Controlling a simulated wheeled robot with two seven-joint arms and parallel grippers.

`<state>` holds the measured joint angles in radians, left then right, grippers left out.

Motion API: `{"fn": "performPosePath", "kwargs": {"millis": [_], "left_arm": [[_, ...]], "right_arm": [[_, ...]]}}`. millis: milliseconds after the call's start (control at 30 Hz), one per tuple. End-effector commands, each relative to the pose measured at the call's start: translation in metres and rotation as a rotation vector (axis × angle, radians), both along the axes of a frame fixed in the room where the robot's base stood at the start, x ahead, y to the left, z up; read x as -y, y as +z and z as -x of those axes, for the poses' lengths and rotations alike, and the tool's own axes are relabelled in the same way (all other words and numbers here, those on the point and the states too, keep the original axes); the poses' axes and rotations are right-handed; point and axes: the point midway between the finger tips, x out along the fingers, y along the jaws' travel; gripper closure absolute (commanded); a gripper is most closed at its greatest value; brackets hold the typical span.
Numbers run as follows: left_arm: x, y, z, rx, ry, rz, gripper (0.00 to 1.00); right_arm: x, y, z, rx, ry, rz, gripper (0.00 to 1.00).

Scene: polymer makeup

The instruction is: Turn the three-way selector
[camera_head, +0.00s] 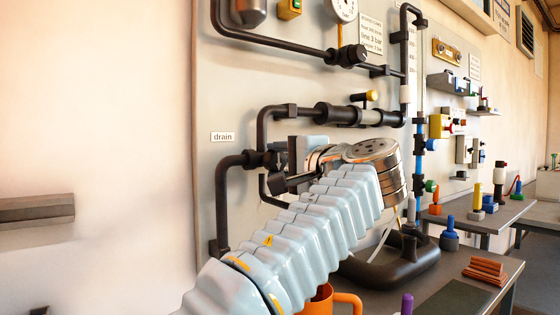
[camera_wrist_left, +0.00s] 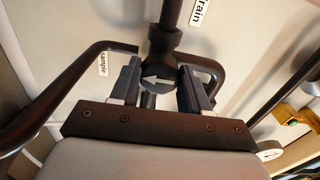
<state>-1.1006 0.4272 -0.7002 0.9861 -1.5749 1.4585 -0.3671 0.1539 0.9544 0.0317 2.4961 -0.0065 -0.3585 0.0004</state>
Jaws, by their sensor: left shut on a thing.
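The three-way selector shows in the left wrist view as a dark round body (camera_wrist_left: 158,80) with a white arrow on its face. The arrow points left in that view. My left gripper (camera_wrist_left: 159,86) is shut on the selector, with one dark finger on each side of it. In the head view, my left arm reaches up from the bottom to the wall panel, and the left gripper (camera_head: 284,172) is at the dark pipe junction of the selector (camera_head: 262,159). My arm and wrist hide part of it there. My right gripper is not in view.
Dark pipes run to the selector, beside a drain label (camera_head: 223,136); a sample label (camera_wrist_left: 103,63) shows in the left wrist view. A pipe with a yellow-knobbed valve (camera_head: 371,96) runs just above my wrist. An orange mug (camera_head: 347,302) stands below my arm.

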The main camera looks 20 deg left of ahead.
Motion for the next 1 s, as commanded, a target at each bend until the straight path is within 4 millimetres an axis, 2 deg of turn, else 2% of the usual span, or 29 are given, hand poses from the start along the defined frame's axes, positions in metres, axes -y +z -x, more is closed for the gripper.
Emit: {"fn": "performPosePath", "kwargs": {"millis": [567, 600, 733, 767, 1000], "left_arm": [[0.0011, -0.0008, -0.0005, -0.031, -0.002, -0.017, 0.84], [0.0011, -0.0008, -0.0005, -0.031, -0.002, -0.017, 0.51], [0.0008, -0.0007, -0.0005, -0.030, -0.002, -0.018, 0.31], [0.0008, -0.0006, -0.0005, -0.029, -0.002, -0.017, 0.29], [0.0006, -0.0004, -0.0002, -0.029, -0.001, -0.017, 0.29]], "right_arm": [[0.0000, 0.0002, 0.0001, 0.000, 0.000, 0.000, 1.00], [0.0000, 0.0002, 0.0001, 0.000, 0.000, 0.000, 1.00], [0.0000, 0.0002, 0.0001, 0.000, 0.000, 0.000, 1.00], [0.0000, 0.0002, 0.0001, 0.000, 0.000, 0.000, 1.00], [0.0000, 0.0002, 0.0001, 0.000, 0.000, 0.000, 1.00]]}}
